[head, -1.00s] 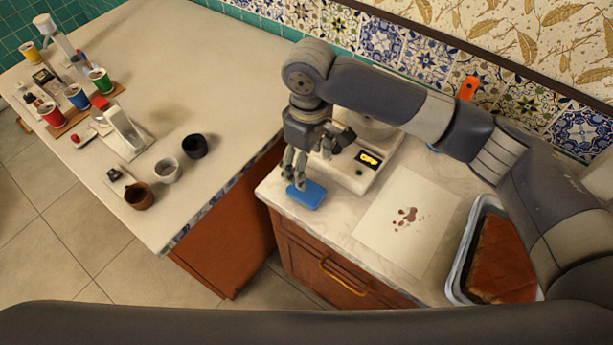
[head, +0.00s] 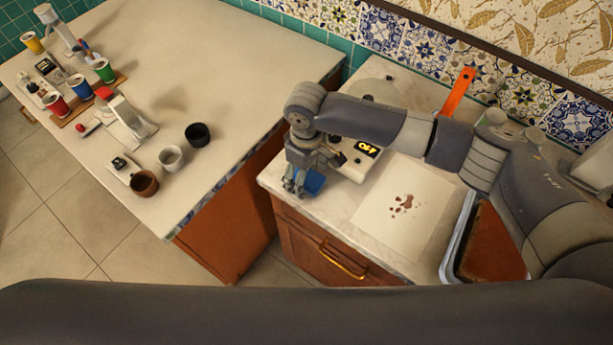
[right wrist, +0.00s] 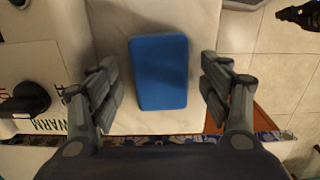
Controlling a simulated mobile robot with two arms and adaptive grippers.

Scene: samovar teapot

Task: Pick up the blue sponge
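The blue sponge (head: 314,182) lies on the light counter near its left front corner. My right gripper (head: 296,188) is over it and hides part of it in the head view. In the right wrist view the sponge (right wrist: 160,72) lies flat between the two spread fingers of the right gripper (right wrist: 163,85). There is a gap on each side, so the gripper is open and holds nothing. My left gripper does not show.
A separate counter (head: 240,80) on the left holds cups.

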